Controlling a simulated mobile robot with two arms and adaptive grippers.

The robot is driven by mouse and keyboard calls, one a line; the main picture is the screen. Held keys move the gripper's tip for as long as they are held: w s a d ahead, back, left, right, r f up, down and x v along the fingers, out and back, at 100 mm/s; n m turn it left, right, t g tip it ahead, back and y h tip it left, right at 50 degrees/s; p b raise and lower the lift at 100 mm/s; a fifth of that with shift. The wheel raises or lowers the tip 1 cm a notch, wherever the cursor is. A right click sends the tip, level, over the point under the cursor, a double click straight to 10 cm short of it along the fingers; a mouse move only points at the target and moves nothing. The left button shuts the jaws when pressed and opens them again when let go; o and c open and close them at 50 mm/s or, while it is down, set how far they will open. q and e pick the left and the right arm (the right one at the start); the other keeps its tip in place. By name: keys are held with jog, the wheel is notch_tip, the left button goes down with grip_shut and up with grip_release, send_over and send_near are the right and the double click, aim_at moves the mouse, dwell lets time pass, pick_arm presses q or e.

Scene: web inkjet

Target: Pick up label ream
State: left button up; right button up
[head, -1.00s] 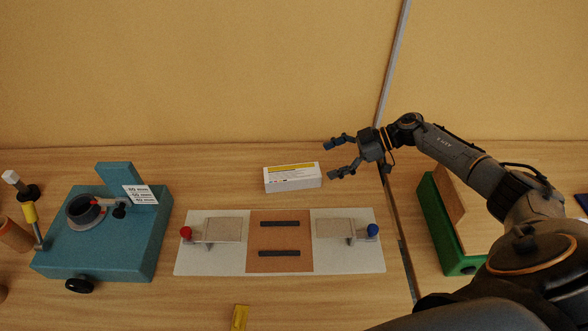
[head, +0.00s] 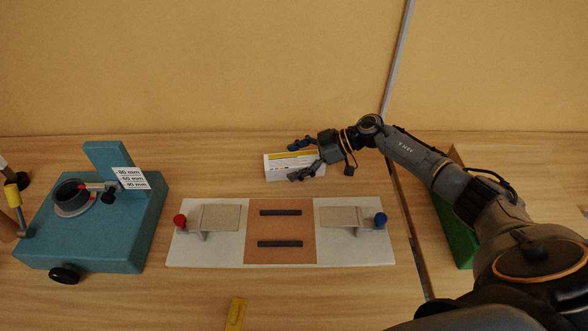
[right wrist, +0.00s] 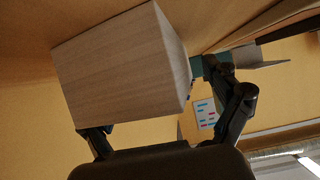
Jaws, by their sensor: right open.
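The label ream (head: 279,172) is a white box with a yellow band on top, lying on the wooden table behind the white and brown board. My right gripper (head: 302,158) is open at the ream, one finger towards its far side and one in front of its near side. The hand covers part of the ream's right end. In the right wrist view a large pale block (right wrist: 125,75), apparently the ream, fills the space ahead of the open fingers (right wrist: 165,115). Contact cannot be told. My left gripper is out of view.
The board (head: 205,252) with red and blue knobs lies in front of the ream. A teal device (head: 95,240) stands at the left, a green holder (head: 459,235) at the right. A yellow piece (head: 235,313) lies near the front.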

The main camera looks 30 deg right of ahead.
jog(key=shift+s+r, duration=0.1)
jog(key=c, duration=1.6)
jog(key=shift+o, duration=0.2)
jog(key=shift+r, duration=0.55)
jog(key=s+d+r+b, duration=0.1)
jog(key=s+d+r, duration=0.1)
jog(key=s+r, duration=0.4)
jog(key=s+d+r+b, duration=0.1)
jog(key=s+d+r, duration=0.1)
jog(key=s+r, duration=0.4)
jog(key=shift+s+d+b, duration=0.3)
jog(key=shift+s+b, duration=0.05)
jog(key=shift+s, duration=0.2)
